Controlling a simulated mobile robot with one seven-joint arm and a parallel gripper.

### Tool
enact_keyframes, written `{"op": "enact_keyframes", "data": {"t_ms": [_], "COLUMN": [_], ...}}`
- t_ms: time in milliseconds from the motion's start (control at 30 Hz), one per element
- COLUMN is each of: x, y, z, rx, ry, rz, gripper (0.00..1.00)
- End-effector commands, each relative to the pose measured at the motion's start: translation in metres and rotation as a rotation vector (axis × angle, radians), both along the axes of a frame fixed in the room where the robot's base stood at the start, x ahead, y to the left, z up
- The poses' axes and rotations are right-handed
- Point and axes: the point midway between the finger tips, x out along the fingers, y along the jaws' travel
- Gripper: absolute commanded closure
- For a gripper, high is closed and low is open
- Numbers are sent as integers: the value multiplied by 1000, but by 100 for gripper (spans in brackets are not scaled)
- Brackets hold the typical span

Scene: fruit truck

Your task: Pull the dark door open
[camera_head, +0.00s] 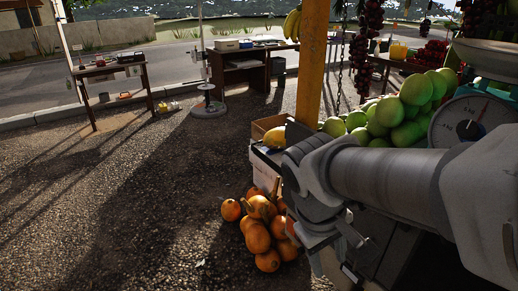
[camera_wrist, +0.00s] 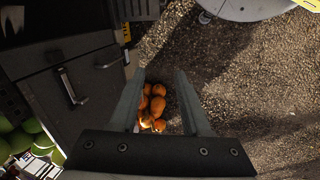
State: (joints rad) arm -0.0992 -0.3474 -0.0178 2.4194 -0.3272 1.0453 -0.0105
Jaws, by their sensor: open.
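The dark door (camera_wrist: 45,95) is a flat dark grey panel at the left of the wrist view. A metal bar handle (camera_wrist: 73,86) stands on it, and it looks shut. A second dark panel beside it carries another slim handle (camera_wrist: 110,62). My gripper (camera_wrist: 160,74) is open and empty, its fingers to the right of the door and apart from the handles. In the head view my arm covers much of the cabinet side, and I cannot make out the door there.
Orange fruits (camera_head: 257,232) are heaped on the gravel beside the stand; they show between my fingers in the wrist view. Green fruits (camera_head: 400,115), a dial scale (camera_head: 472,122) and a yellow post (camera_head: 312,65) are close to my arm. Open gravel (camera_head: 110,210) lies to the left.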

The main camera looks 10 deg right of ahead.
Motion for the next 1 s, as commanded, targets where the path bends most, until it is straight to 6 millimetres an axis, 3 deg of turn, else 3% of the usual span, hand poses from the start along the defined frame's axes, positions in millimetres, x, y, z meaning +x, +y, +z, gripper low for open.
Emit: {"op": "enact_keyframes", "data": {"t_ms": [33, 100, 367, 600, 1000], "x": [2, 6, 24, 52, 112], "y": [-5, -14, -42, -61, -65], "z": [-22, -39, -98, -151, -251], "rx": [-45, -113, -370, -621, -1053], "ry": [65, 145, 426, 658, 967], "rz": [31, 73, 247, 430, 779], "gripper": [53, 53, 53, 53, 53]}}
